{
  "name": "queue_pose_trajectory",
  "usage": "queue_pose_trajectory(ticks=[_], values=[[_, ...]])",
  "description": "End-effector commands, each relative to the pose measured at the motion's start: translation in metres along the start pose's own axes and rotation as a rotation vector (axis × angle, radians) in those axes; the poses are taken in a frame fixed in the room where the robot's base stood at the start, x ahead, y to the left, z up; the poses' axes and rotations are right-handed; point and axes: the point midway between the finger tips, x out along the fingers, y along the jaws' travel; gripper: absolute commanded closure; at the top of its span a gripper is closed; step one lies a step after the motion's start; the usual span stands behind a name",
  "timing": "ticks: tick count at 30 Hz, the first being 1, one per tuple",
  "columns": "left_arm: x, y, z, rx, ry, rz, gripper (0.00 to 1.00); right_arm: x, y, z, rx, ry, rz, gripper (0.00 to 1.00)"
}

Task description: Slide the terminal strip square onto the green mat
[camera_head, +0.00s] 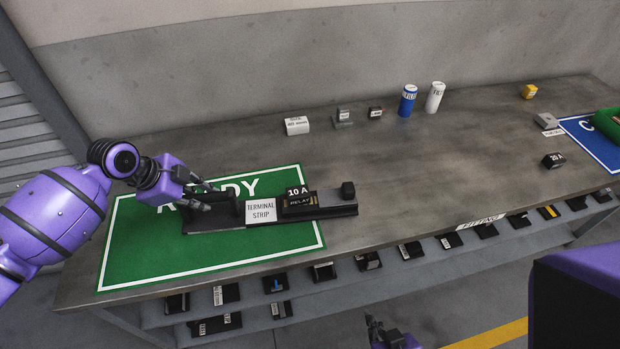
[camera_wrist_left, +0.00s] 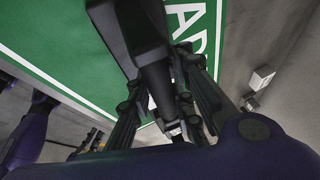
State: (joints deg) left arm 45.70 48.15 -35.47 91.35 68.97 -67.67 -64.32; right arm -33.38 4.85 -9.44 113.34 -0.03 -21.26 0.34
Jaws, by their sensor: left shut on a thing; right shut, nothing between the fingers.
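The terminal strip (camera_head: 261,211) is a long dark rail with a white label, a "10 A" relay block and a small dark knob at its right end. It lies roughly along the long side of the green mat (camera_head: 150,260). Its left and middle parts are over the mat; its right end sticks out past the mat's right edge onto the bare bench. My left gripper (camera_head: 204,199) is shut on the strip's left part; the dark strip part also shows between the fingers in the left wrist view (camera_wrist_left: 152,75). My right gripper (camera_head: 374,322) is shut and empty, low in front of the bench.
On the bench (camera_head: 420,180) stand a white box (camera_head: 296,125), small grey and dark parts, a blue can (camera_head: 407,100) and a white can (camera_head: 435,97) behind. A blue mat (camera_head: 590,140) lies at far right. Parts fill the shelf below the front edge.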

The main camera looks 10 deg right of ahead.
Motion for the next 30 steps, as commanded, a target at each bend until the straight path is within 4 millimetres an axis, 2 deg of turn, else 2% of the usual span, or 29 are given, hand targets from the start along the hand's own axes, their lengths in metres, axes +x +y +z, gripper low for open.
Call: queue_pose_trajectory(ticks=[5,6,12,23,26,30], values=[[0.004,0.004,0.005,-0.003,-0.008,0.009,1.00,0.000,-0.001,0.001,0.002,-0.001,0.000,1.00],[0.004,0.004,0.005,-0.003,-0.008,0.010,0.80,0.000,-0.001,0.001,0.003,-0.001,0.000,1.00],[0.003,0.003,0.003,-0.002,-0.006,0.007,0.56,0.001,-0.002,0.000,0.004,0.000,-0.001,1.00],[-0.003,0.001,0.002,-0.001,-0.003,0.002,0.56,0.000,-0.001,0.000,0.003,0.000,0.000,1.00],[-0.016,0.001,0.002,0.000,-0.004,0.001,0.56,0.000,-0.001,0.000,0.003,0.000,0.000,1.00],[-0.044,0.001,0.003,0.000,-0.006,0.001,0.56,0.000,-0.001,0.000,0.003,0.000,0.000,1.00]])
